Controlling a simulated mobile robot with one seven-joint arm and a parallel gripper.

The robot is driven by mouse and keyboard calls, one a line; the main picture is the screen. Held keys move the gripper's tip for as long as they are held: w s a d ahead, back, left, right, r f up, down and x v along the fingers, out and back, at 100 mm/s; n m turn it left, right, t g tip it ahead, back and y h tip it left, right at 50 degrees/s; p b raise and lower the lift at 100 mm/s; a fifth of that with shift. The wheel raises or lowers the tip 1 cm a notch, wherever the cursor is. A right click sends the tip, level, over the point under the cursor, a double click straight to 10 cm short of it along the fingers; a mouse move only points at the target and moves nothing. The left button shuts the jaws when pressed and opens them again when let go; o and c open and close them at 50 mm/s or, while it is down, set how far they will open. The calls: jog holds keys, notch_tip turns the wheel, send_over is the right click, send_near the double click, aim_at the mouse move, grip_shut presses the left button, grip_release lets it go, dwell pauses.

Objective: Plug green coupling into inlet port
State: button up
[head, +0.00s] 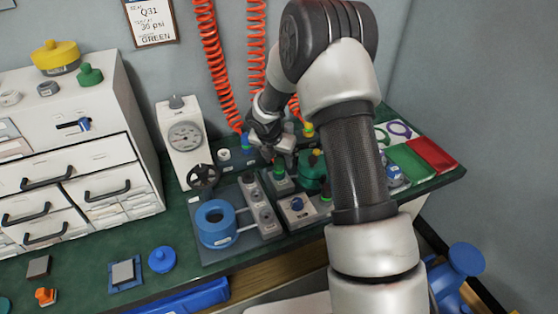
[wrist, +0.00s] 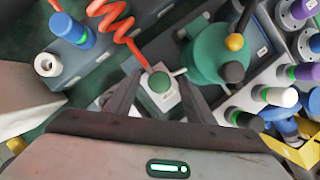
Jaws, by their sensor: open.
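The green coupling (head: 279,166) stands upright at a small light-grey block in the middle of the bench fixtures. In the wrist view its round green top (wrist: 160,82) shows between my fingers, with a red coiled hose running up to it. My gripper (head: 280,155) is above the coupling, pointing down. In the wrist view my gripper (wrist: 155,92) is open, with one dark finger on each side of the coupling. I cannot tell whether the fingers touch it. I cannot tell which fitting is the inlet port; my arm hides part of the bench.
A green rounded vessel (wrist: 222,52) with a yellow knob is close right of my gripper. A blue coupling (wrist: 72,30) stands to the left. A gauge stand (head: 184,138), a blue ring (head: 215,222) and a control box (head: 297,207) are nearby. Red hoses (head: 213,60) hang behind.

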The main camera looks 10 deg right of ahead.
jog(key=p+v, duration=0.4)
jog(key=v, duration=1.2)
jog(key=shift+d, duration=0.15)
jog(key=s+d+r+m, duration=0.4)
jog(key=s+r+m, duration=0.8)
jog(key=r+m, duration=0.15)
jog(key=s+a+r+m+t+y, duration=0.1)
jog(key=s+r+m, duration=0.2)
jog(key=s+m, duration=0.55)
jog(key=s+r+m+t+y, duration=0.1)
jog(key=s+r+m+y, duration=0.15)
jog(key=s+m, duration=0.6)
notch_tip(320, 180, up, 19)
jog(key=n+p, duration=0.1)
jog(key=p, duration=1.7)
jog(key=shift+s+a+h+p, duration=0.2)
jog(key=shift+s+h+p, duration=0.1)
jog(key=shift+s+h, duration=0.15)
